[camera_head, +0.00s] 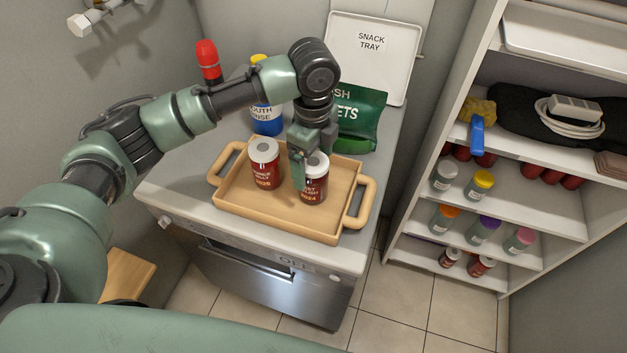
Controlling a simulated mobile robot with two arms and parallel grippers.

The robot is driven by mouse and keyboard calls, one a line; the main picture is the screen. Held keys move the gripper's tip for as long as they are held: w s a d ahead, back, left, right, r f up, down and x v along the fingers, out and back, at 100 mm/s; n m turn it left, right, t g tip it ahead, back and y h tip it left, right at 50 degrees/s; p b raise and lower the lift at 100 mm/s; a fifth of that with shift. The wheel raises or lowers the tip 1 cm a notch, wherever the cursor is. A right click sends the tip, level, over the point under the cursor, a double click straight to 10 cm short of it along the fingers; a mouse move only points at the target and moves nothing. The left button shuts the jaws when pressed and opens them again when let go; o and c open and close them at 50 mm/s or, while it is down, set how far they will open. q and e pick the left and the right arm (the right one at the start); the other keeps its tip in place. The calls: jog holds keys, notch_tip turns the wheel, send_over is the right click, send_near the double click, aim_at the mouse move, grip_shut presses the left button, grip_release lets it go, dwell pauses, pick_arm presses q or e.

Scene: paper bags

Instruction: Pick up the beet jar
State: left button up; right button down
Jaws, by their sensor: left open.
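Two dark red jars with white lids stand upright on a wooden tray (243,204). The left jar (264,170) has a label ending in "JELLY 2020". The right jar (316,184) has a partly covered label that seems to end in "LISH" above "2024"; I cannot read enough to be sure it is the beet jar. My left gripper (302,165) points down at the right jar, open, with a finger in front of its left side. I cannot tell whether it touches the jar. The other finger is hard to make out. My right gripper is out of view.
A blue mouth rinse bottle (267,120) and a green bag (361,122) stand behind the wooden tray. A white snack tray (372,62) leans on the wall. A red-capped bottle (208,62) is at the back left. A shelf unit (512,205) with several jars stands at right.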

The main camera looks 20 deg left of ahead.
pick_arm(q)
notch_tip(320, 180, down, 6)
jog(key=shift+r+p, duration=0.25)
jog(key=shift+p, duration=0.55)
jog(key=shift+f, duration=0.5)
grip_shut()
